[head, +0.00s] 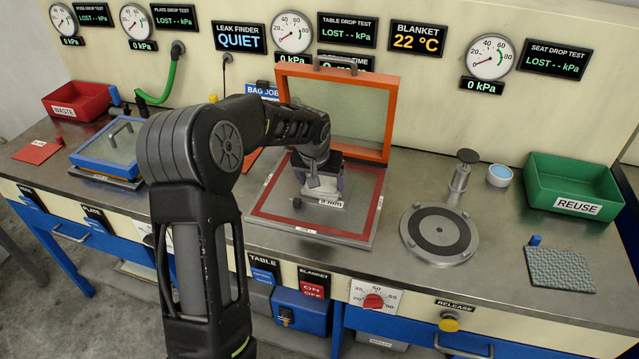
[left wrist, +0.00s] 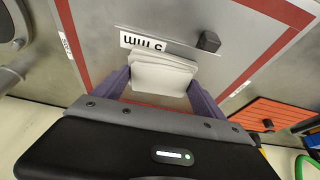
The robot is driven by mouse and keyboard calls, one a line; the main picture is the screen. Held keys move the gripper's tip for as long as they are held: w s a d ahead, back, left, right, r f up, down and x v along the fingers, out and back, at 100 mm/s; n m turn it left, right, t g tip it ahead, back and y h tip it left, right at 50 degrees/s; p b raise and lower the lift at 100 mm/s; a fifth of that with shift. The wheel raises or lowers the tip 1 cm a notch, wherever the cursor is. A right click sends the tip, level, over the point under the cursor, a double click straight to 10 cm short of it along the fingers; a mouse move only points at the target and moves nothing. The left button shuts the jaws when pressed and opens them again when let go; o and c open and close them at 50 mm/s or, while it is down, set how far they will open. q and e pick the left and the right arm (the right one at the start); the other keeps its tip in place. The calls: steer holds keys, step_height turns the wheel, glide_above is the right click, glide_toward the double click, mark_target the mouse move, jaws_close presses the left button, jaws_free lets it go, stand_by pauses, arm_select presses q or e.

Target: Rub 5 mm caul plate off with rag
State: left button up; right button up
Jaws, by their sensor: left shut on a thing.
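My left gripper (head: 318,183) is over the grey plate inside the red border on the bench. In the left wrist view my left gripper (left wrist: 160,90) is shut on a folded white rag (left wrist: 162,72). The 5 mm caul plate (head: 350,190) lies flat there, with a "5 mm" label and a small dark knob; it also shows in the left wrist view (left wrist: 228,18). The rag is low over the plate, close to the label; whether it touches cannot be told. In the head view my gripper mostly hides the rag. My right gripper is not in view.
An open orange-framed lid (head: 390,115) stands behind the plate. A round metal disc (head: 439,232), a green REUSE bin (head: 574,185) and a grey-blue textured pad (head: 559,270) are to the right. A blue-framed tray (head: 108,148) and a red WASTE bin (head: 77,101) are left.

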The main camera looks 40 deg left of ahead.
arm_select(q)
steer(key=shift+w+a, duration=0.1)
steer(key=shift+w, duration=0.15)
steer(key=shift+w+a+f, duration=0.1)
steer(key=shift+w+a, duration=0.1)
steer(key=shift+w, duration=0.4)
steer(key=shift+w+a, duration=0.2)
steer(key=shift+w, duration=0.35)
steer(key=shift+p, duration=0.3)
steer(key=shift+w+a+p, duration=0.2)
steer(key=shift+w, duration=0.4)
steer(key=shift+w+a+p, duration=0.15)
steer(key=shift+w+a, duration=0.05)
steer(key=shift+w, duration=0.35)
